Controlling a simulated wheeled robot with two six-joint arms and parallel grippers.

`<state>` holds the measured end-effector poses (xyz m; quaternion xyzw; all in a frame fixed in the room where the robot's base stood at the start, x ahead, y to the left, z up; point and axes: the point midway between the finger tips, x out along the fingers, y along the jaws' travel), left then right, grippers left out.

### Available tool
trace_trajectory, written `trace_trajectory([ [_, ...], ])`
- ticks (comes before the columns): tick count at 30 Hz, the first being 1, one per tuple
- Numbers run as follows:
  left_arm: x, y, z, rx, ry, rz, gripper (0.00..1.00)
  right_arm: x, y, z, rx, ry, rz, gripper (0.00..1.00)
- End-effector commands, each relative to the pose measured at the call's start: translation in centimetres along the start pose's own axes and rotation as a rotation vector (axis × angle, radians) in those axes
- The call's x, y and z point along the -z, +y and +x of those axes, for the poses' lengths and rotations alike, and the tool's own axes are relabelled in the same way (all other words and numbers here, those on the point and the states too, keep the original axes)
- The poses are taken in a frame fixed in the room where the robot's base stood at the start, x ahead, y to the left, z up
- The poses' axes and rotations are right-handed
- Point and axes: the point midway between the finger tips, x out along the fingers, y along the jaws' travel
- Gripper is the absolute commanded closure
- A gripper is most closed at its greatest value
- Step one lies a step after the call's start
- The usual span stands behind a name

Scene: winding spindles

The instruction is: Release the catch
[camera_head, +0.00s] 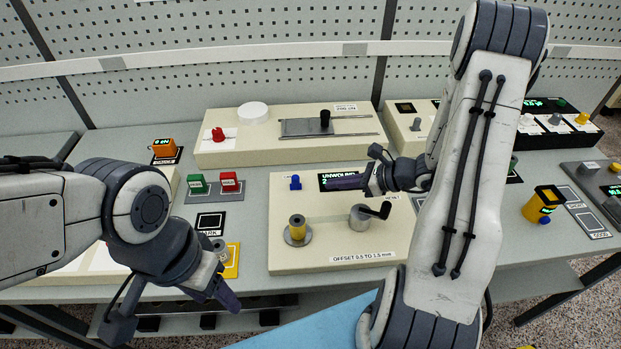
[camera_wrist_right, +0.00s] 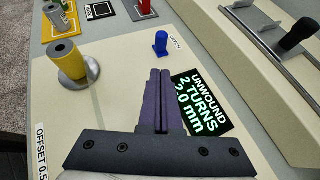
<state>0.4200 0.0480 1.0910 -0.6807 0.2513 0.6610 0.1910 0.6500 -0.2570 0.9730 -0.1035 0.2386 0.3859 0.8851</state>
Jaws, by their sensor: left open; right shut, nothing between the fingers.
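The catch is a small blue peg (camera_head: 295,182) on the cream winding panel (camera_head: 330,250). In the right wrist view the blue catch (camera_wrist_right: 161,43) stands beside its "CATCH" label, ahead of the fingertips. My right gripper (camera_head: 330,183) is shut and empty, over the display (camera_head: 340,178) and pointing left toward the catch, apart from it. In the right wrist view the shut fingers (camera_wrist_right: 160,72) end short of the catch. The display (camera_wrist_right: 203,103) reads "UNWOUND 2 TURNS 2.0 mm". My left gripper (camera_head: 222,292) is open and empty at the table's front left.
A yellow spindle (camera_head: 297,228) stands on a metal disc on the panel. A crank with a black handle (camera_head: 370,214) stands to its right. Green (camera_head: 197,183) and red (camera_head: 230,181) buttons sit left of the panel. A raised slider box (camera_head: 290,140) stands behind.

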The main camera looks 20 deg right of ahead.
Motion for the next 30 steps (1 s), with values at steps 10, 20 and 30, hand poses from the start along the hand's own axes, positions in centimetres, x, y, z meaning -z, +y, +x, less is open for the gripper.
trace_trajectory([
  [10, 0.1, 0.1, -1.8, 0.0, 0.0, 0.0, 0.43, -1.6, 0.1, 5.7, -0.002, 0.002, -0.002, 1.0],
  [20, 0.1, 0.1, -2.0, 0.0, 0.0, 0.0, 0.43, -2.0, 0.0, 6.9, 0.0, 0.001, -0.001, 1.0],
  [30, 0.1, 0.1, -1.6, 0.0, 0.0, 0.0, 0.43, -1.6, -0.3, 6.5, 0.017, 0.001, 0.009, 1.0],
])
